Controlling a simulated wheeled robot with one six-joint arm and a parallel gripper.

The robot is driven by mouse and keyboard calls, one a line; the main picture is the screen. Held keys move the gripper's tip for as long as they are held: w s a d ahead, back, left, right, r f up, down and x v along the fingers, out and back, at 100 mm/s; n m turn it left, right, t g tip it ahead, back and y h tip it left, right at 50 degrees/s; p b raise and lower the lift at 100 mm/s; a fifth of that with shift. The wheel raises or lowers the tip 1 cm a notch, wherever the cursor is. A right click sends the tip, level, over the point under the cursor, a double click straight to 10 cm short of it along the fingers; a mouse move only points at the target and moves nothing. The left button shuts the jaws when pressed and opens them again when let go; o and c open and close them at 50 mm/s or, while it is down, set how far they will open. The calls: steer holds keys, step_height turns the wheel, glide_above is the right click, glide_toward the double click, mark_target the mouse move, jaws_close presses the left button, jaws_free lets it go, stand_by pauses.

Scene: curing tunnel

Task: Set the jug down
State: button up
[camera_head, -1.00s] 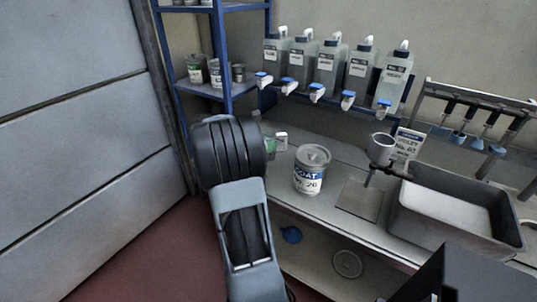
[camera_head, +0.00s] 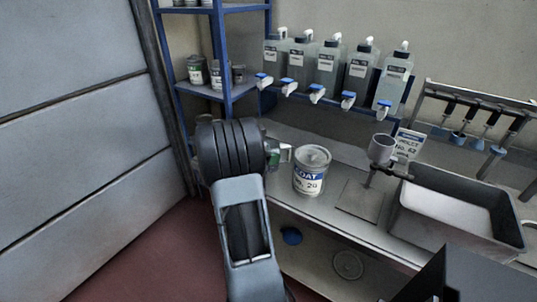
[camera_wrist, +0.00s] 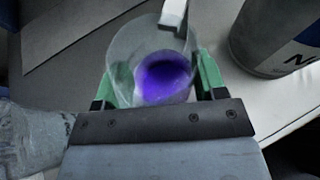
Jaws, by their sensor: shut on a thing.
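The jug (camera_wrist: 122,55) is clear, with purple liquid inside, and shows from above in the wrist view. The green fingers of my gripper (camera_wrist: 156,82) are shut on its two sides. A pale part, perhaps its handle, sticks up at the far side. In the head view my arm hides most of the jug; a pale piece of it (camera_head: 285,153) shows beside my gripper (camera_head: 273,155), left of the COAT tin. The jug is at or just over the bench (camera_head: 290,135); I cannot tell whether its base touches.
The COAT tin (camera_head: 311,172) stands close on the right and also shows in the wrist view (camera_wrist: 278,38). Further right are a cup on a stand (camera_head: 382,150) and a grey basin (camera_head: 455,212). Several dispenser bottles (camera_head: 327,66) line the wall above. A blue shelf (camera_head: 221,45) stands behind.

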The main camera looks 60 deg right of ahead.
steer(key=o, duration=1.1)
steer(key=shift+f, duration=0.1)
steer(key=shift+r, duration=0.35)
steer(key=v, duration=1.2)
steer(key=s+a+m+t+y, duration=0.1)
steer(key=a+m+y, duration=0.3)
steer(key=a, duration=0.7)
steer(key=s+a+f+m+t+y, duration=0.1)
steer(key=a+m+t+y, duration=0.3)
steer(key=a, duration=0.7)
steer(key=s+a+f+m+t+y, duration=0.1)
steer(key=s+a+m+t+y, duration=0.2)
steer(key=a, duration=0.8)
steer(key=shift+s+a+f+m+y, duration=0.1)
steer(key=shift+m+y, duration=0.3)
steer(key=shift+m, duration=0.2)
steer(key=shift+a+f+m+y, duration=0.15)
steer(key=shift+m+y, duration=0.25)
steer(key=shift+m, duration=0.2)
steer(key=shift+r, duration=0.1)
steer(key=shift+t, duration=0.4)
step_height(320, 180, up, 6)
steer(key=p, duration=0.6)
steer(key=shift+s+r, duration=0.1)
steer(key=shift+r, duration=0.1)
